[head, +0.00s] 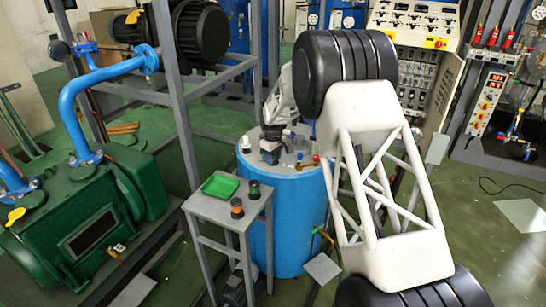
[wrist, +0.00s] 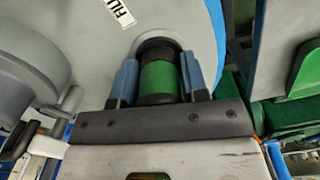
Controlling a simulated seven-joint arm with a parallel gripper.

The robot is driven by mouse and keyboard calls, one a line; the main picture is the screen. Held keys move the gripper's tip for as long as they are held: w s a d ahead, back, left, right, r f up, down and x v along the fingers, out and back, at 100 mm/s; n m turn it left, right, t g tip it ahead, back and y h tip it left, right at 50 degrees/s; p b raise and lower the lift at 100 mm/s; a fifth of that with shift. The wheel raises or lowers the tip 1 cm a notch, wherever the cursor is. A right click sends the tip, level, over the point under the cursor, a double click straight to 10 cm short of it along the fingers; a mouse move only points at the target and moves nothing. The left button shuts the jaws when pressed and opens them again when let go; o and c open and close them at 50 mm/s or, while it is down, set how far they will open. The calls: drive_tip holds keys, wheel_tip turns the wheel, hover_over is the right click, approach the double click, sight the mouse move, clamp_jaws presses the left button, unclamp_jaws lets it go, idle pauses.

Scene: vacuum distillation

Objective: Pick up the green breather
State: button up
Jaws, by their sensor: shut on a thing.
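The green breather (wrist: 159,78), a black cylinder with a wide green band, stands between the two blue fingers of my gripper (wrist: 158,82) in the wrist view. My gripper is shut on it, with a finger against each side. The breather's far black end is against a dark round shape by the grey tank top (wrist: 85,40); I cannot tell whether it is seated there or lifted clear. In the head view my gripper (head: 270,155) is over the top of the blue tank (head: 290,215), and the breather in it is too small to make out.
A small grey table (head: 207,205) in front of the tank holds a green tray (head: 220,186), a red-and-black cylinder (head: 237,208) and a dark cylinder with some green (head: 253,190). Several small fittings stand on the tank top. Grey frame posts (head: 178,100) rise to the left.

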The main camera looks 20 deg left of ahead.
drive_tip(key=shift+r, duration=0.15)
drive_tip(key=shift+r, duration=1.4)
drive_tip(key=shift+s+d+r, duration=0.15)
drive_tip(key=shift+r, duration=0.1)
drive_tip(key=s+d+r, duration=0.1)
drive_tip(key=s+d, duration=0.8)
drive_tip(key=s, duration=0.3)
drive_tip(key=shift+s+r, duration=0.2)
drive_tip(key=shift+s, duration=0.15)
drive_tip(key=shift+a, duration=0.1)
